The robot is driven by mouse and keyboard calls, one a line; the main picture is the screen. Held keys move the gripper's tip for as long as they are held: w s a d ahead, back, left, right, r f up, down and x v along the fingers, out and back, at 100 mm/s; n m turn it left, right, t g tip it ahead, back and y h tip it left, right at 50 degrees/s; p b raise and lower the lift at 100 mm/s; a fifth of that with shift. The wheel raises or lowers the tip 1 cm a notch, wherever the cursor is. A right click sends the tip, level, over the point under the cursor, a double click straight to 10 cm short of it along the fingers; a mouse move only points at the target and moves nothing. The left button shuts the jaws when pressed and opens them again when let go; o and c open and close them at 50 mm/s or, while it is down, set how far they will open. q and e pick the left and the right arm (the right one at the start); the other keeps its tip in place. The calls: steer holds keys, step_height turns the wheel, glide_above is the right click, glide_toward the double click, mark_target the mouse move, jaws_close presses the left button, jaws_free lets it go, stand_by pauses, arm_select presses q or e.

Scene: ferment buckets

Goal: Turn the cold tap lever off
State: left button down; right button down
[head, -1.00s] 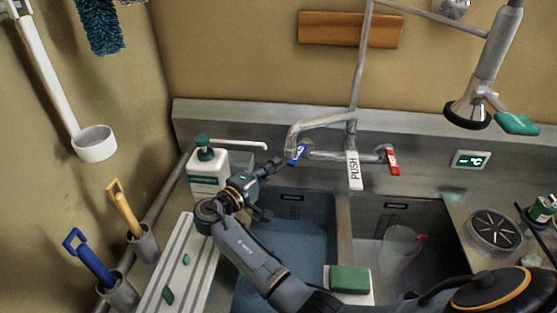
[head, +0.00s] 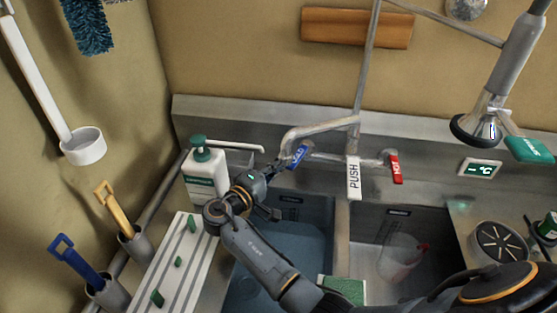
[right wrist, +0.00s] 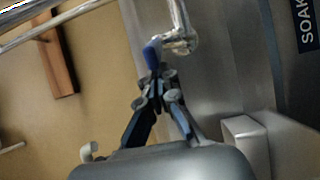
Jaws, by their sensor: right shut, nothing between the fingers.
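The cold tap lever (head: 300,155) is a blue tag marked COLD at the left end of the wall tap (head: 327,128), tilted in the head view. The red HOT lever (head: 396,169) hangs at the right end. My right gripper (head: 281,161) reaches in from the lower right, its fingertips close to the blue lever's left side. In the right wrist view the shut, empty fingertips (right wrist: 156,64) meet or overlap the blue lever (right wrist: 151,50); I cannot tell if they touch. My left gripper is not in view.
A soap bottle (head: 205,177) stands left of my right gripper. The double sink (head: 342,235) lies below. A spray head (head: 483,122) hangs at upper right.

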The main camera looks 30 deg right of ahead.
mark_target(291, 170)
steer(key=shift+s+d+r+n+t+y+p, duration=0.15)
steer(key=shift+s+d+n+t+y+p, duration=0.15)
steer(key=shift+s+n+t+p, duration=0.2)
steer(key=shift+s+d+r+n+t+y+p, duration=0.15)
steer(key=shift+s+n+t+y+p, duration=0.2)
steer(key=shift+t, duration=0.25)
steer(key=shift+s+d+f+n+t+y+p, duration=0.1)
steer(key=shift+s+d+n+t+y+p, duration=0.3)
steer(key=shift+s+n+t, duration=0.25)
steer(key=shift+t+y, duration=0.35)
steer(key=shift+t, duration=0.1)
steer(key=shift+f, duration=0.1)
steer(key=shift+a, duration=0.1)
steer(key=shift+f, duration=0.1)
